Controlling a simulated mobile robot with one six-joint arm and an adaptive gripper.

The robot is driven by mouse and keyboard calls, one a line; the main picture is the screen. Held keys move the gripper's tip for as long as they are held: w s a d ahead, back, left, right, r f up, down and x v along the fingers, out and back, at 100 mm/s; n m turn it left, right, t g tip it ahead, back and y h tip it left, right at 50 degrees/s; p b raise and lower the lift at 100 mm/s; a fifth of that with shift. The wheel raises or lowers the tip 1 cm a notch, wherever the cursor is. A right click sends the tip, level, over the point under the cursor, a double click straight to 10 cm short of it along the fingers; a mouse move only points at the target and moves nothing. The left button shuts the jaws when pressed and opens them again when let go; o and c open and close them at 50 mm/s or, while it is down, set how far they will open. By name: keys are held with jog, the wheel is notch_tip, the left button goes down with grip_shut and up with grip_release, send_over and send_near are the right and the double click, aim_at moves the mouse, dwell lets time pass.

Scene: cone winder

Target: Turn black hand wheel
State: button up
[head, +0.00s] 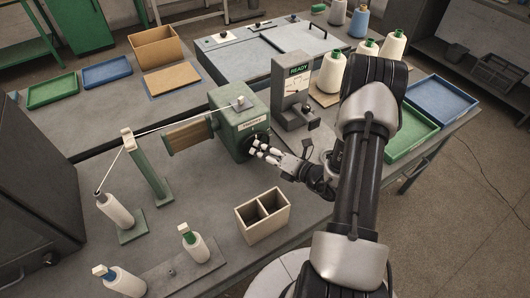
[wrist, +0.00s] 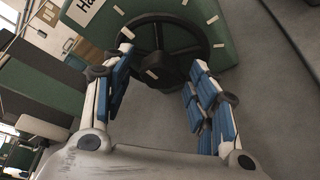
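The black hand wheel (wrist: 168,22) is on the side of the green machine housing (wrist: 240,30), with light marks on its rim and a dark hub. In the head view the green housing (head: 232,112) stands mid-bench, and the wheel on its right side is mostly hidden by my gripper (head: 268,154). In the wrist view my gripper (wrist: 160,62) is open, its blue-padded fingers apart on either side of the wheel's lower part. The left fingertip overlaps the rim's left edge in the picture. I cannot tell whether either finger touches the wheel.
A beige two-compartment box (head: 263,216) stands on the bench in front of the machine. A grey device with a READY screen (head: 298,92) stands behind my gripper. A green post (head: 146,170) carries thread at the left.

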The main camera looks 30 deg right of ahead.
jog(key=c, duration=1)
jog(key=m, duration=0.1)
jog(key=m+t+y, duration=0.1)
jog(key=m, duration=0.1)
jog(key=m+y, duration=0.1)
jog(key=m, duration=0.1)
jog(key=shift+d+f+t, duration=0.1)
jog(key=shift+f+t, duration=0.2)
jog(key=shift+f, duration=0.05)
jog(key=m+t, duration=0.1)
jog(key=m, duration=0.3)
jog(key=shift+f+m+t, duration=0.15)
jog(key=shift+m+t, duration=0.15)
jog(key=shift+t, duration=0.1)
jog(key=o, duration=1.1)
jog(key=shift+c, duration=0.2)
